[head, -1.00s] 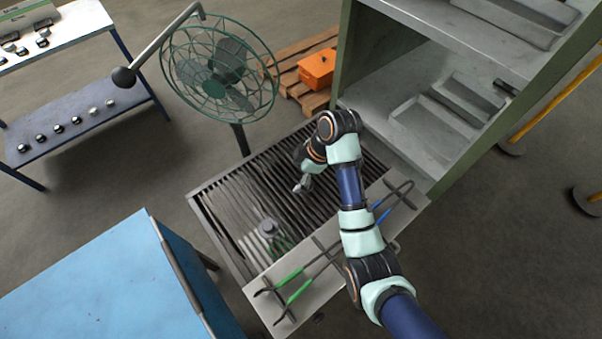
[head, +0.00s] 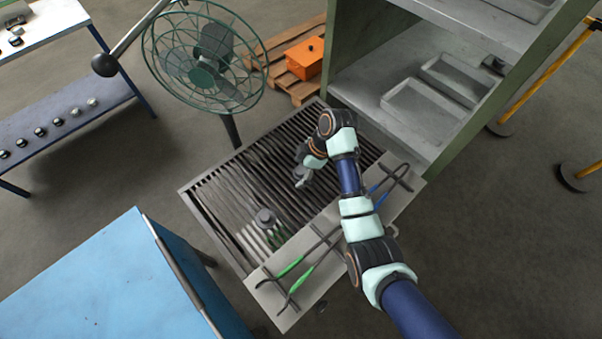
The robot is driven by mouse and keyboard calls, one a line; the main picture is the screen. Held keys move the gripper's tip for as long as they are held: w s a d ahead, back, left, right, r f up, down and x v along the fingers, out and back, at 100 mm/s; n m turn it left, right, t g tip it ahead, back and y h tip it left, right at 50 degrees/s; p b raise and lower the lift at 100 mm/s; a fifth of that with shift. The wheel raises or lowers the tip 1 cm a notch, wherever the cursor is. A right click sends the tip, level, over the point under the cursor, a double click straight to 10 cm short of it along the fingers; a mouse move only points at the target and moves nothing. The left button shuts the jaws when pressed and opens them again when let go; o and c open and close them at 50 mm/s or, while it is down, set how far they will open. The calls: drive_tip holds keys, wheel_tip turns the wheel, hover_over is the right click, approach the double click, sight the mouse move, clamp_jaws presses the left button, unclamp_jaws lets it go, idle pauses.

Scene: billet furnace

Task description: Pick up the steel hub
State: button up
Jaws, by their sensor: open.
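The steel hub (head: 265,217) is a small grey stepped round piece. It sits on the slatted grate table (head: 222,180), toward the table's lower left part in the head view. My gripper (head: 301,183) is above the grate, to the right of and a little farther than the hub, clearly apart from it. It is small in the picture; it is open and I see nothing held in it.
Tongs with green handles (head: 291,266) and tongs with blue handles (head: 386,183) lie on the plate (head: 283,313) along the grate's near side. A caged fan (head: 205,62) stands behind. A green-framed shelf (head: 385,75) rises at right. A blue cabinet (head: 105,285) stands lower left.

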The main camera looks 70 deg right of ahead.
sight(301, 169)
drive_tip(key=shift+r, duration=0.1)
clamp_jaws()
idle(0.3)
drive_tip(key=shift+r, duration=0.1)
wheel_tip(301, 169, up, 20)
drive_tip(key=p, duration=1.3)
